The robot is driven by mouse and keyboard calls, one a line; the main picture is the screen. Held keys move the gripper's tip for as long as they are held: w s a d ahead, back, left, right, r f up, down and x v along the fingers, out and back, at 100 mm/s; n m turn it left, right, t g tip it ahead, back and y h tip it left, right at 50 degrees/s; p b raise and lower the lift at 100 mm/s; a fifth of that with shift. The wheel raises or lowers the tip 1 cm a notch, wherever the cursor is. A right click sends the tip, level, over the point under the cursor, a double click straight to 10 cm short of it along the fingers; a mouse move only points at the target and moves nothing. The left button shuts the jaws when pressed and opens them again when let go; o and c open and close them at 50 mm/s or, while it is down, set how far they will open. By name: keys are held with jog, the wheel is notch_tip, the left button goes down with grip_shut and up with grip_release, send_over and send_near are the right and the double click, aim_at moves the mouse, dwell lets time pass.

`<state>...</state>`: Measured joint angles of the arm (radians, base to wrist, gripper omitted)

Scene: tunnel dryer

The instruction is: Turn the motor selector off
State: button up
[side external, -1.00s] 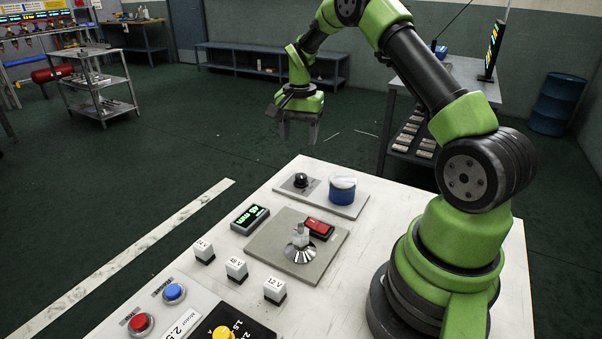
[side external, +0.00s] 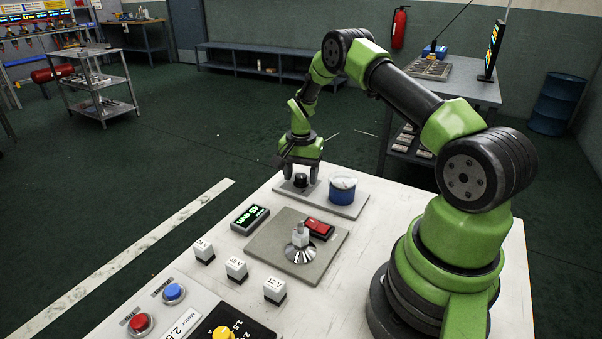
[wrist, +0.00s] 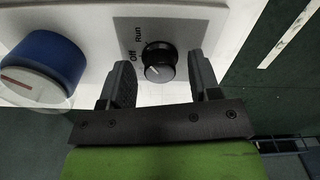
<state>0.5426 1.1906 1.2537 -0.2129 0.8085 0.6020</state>
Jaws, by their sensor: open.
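The motor selector (wrist: 160,60) is a black round knob with a white pointer line, on a light grey plate (wrist: 185,25) marked "Off" and "Run". I cannot tell surely which mark the pointer lines up with. In the side view the selector (side external: 300,180) sits near the far edge of the white table. My gripper (side external: 301,175) is directly above it, pointing down. In the wrist view my gripper (wrist: 160,78) is open, one finger on each side of the knob, with gaps visible between knob and fingers.
A blue round gauge (side external: 342,190) stands close to the right of the selector. A switch plate (side external: 265,255) with a red rocker (side external: 319,228) and a lever lies nearer. A green display (side external: 250,219) and several voltage blocks are to the left. The table's far edge is close.

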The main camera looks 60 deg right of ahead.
jog(key=c, duration=0.9)
jog(key=shift+n, duration=0.3)
jog(key=n, duration=0.4)
jog(key=shift+n, duration=2.7)
jog(key=o, duration=0.9)
